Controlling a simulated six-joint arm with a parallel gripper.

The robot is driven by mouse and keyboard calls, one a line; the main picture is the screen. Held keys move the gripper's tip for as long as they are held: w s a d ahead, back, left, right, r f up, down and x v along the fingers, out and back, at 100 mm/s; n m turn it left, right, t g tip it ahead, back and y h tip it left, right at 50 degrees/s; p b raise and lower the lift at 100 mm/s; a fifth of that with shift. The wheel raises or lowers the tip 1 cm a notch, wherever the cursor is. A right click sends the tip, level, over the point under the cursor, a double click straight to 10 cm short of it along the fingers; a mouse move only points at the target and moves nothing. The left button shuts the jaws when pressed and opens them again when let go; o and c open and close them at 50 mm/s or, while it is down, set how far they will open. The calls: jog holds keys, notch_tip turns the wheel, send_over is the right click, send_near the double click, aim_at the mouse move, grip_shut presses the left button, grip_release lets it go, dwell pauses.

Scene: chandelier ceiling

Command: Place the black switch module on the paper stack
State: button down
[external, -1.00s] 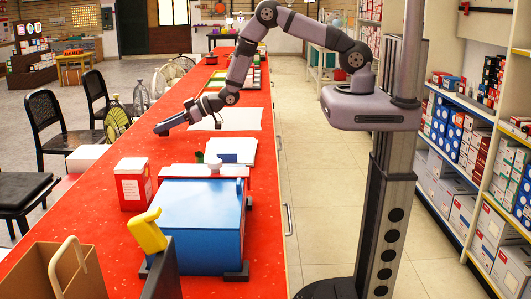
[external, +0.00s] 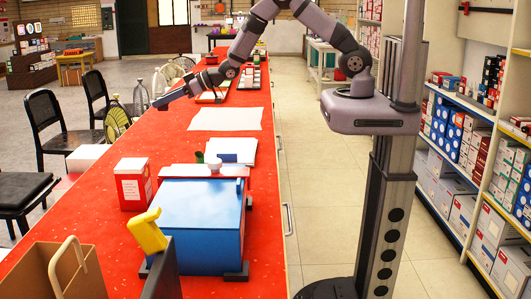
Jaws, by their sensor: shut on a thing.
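My gripper (external: 160,103) is at the left of the far half of the red counter, above its surface. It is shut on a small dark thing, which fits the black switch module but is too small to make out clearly. A flat white paper (external: 226,119) lies on the counter to the right of my gripper and nearer the camera. A thicker-looking white paper pile (external: 243,147) lies nearer still, with a blue item on it. I cannot tell which is the paper stack.
A blue box (external: 200,215) stands at the near end of the red counter (external: 165,150). Beside it are a red and white box (external: 133,185) and a yellow-handled tool (external: 147,232). Trays (external: 248,78) lie farther back. Chairs line the left side.

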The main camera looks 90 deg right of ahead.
jog(key=s+d+r+m+h+p, duration=0.1)
jog(key=s+d+r+p, duration=0.15)
jog(key=d, duration=0.25)
jog(key=n+g+y+p, duration=0.2)
jog(key=n+g+y, duration=0.2)
jog(key=n+y, duration=0.5)
send_over(230, 149)
jog(key=shift+a+f, duration=0.2)
jog(key=shift+f, duration=3.6)
jog(key=shift+f, duration=0.1)
jog(key=shift+f, duration=1.8)
